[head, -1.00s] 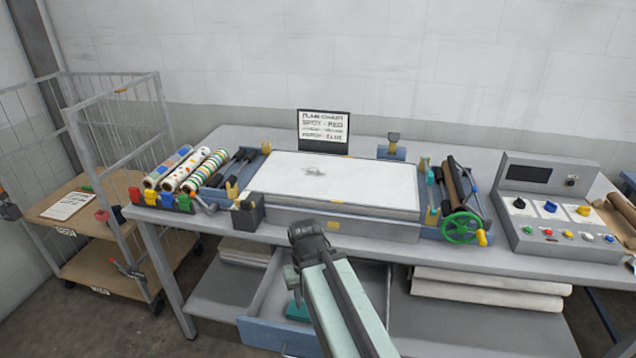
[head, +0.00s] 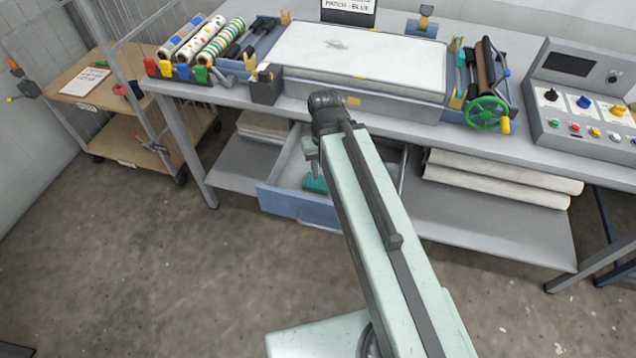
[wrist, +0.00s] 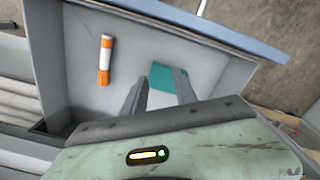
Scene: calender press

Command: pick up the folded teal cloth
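The folded teal cloth (head: 316,184) lies in the open drawer (head: 297,204) under the bench, partly hidden by my arm in the head view. In the wrist view the cloth (wrist: 168,77) lies flat on the drawer floor near the blue front, partly covered by my fingers. My gripper (wrist: 160,86) points down into the drawer, its two fingers apart with nothing between them but the view of the cloth and drawer floor. In the head view the gripper (head: 312,160) is above the drawer, mostly hidden by the arm.
An orange and white marker or tube (wrist: 104,60) lies in the drawer left of the cloth in the wrist view. The drawer walls surround the fingers. The bench top (head: 395,120) overhangs behind. White rolls (head: 500,178) lie on the lower shelf at right. The floor in front is clear.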

